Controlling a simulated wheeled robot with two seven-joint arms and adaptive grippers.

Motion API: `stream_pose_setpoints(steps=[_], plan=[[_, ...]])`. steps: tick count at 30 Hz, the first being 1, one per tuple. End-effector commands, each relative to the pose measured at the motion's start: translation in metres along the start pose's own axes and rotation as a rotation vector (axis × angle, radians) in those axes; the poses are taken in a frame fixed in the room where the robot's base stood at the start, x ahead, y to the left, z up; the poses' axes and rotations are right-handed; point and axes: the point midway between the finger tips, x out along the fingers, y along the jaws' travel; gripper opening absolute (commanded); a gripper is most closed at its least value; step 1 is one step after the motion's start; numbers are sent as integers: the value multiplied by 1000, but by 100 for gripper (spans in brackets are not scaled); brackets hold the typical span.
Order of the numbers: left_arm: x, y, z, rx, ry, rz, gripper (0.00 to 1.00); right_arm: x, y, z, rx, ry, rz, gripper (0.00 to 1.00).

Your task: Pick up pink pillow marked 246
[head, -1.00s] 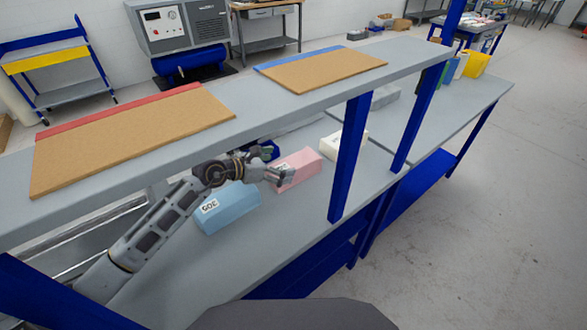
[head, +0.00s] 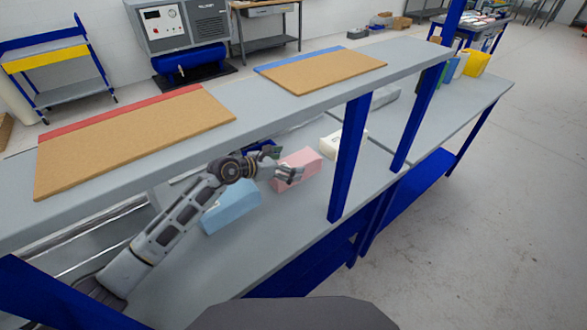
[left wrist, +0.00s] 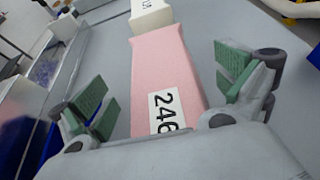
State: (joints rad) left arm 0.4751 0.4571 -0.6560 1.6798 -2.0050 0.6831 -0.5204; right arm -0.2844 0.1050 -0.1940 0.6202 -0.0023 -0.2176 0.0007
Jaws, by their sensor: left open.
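The pink pillow (head: 302,160) lies on the grey lower bench. In the left wrist view the pink pillow (left wrist: 160,70) shows its white label reading 246 and lies between the two fingers. My left gripper (head: 282,166) is open around the near end of the pillow, with one finger to each side and gaps to both fingers. In the left wrist view my left gripper (left wrist: 162,95) shows green finger pads. My right gripper is not in view.
A blue pillow (head: 232,208) lies left of the pink one, partly under my arm. A white pillow (head: 329,146) lies just beyond it. A grey shelf (head: 250,112) with cork boards and a blue post (head: 349,160) stand close by.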

Motion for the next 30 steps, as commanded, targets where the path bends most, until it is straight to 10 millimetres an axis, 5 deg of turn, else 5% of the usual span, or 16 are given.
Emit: stream_pose_setpoints(steps=[9,22,30], plan=[[0,0,0,0,1,0,63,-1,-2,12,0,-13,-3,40],[-1,0,1,0,2,-1,62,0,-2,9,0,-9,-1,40],[-10,0,23,2,0,0,61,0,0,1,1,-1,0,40]])
